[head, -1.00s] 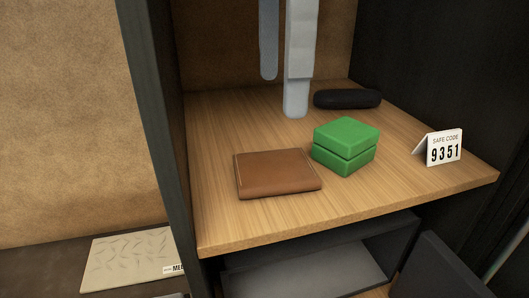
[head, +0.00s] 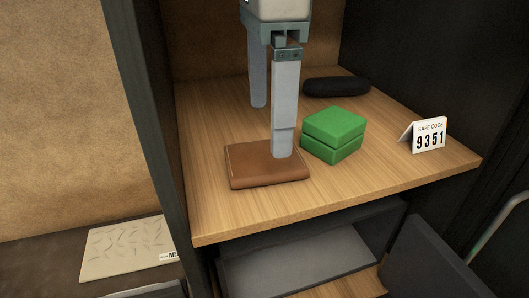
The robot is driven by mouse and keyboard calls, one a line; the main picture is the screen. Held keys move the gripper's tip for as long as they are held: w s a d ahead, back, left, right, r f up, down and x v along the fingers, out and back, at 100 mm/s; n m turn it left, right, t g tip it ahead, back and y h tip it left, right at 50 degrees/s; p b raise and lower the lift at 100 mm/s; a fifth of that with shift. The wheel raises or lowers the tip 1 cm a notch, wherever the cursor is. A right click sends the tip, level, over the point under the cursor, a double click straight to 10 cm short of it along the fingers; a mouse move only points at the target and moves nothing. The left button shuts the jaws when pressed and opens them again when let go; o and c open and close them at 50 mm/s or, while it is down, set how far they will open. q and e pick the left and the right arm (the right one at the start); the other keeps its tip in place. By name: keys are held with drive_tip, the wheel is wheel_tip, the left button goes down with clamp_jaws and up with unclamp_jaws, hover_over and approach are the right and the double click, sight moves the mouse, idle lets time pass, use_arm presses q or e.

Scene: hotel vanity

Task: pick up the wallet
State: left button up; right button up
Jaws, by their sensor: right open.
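The brown leather wallet (head: 262,174) lies flat on the wooden shelf (head: 215,215), near its front left. My right gripper (head: 268,130) comes down from above with its two fingers spread wide. The nearer finger overlaps the wallet's back right part in the head view; whether it touches the wallet cannot be told. The other finger is farther back and left, behind the wallet. Nothing is between the fingers. My left gripper is not in view.
A green box (head: 333,134) sits just right of the nearer finger. A black case (head: 336,87) lies at the back. A "safe code 9351" card (head: 429,136) stands at the right. An open dark safe (head: 310,255) is below the shelf.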

sight(264, 156)
drive_tip(key=shift+f, duration=0.4)
drive_tip(key=shift+s+a+f+p, duration=0.1)
drive_tip(key=shift+f+p, duration=0.45)
drive_tip(key=shift+p, duration=0.15)
wheel_tip(264, 156, down, 3)
drive_tip(key=shift+s+a+p, duration=0.15)
drive_tip(key=shift+p, duration=0.65)
drive_tip(key=shift+f, duration=0.55)
drive_tip(key=c, duration=1.2)
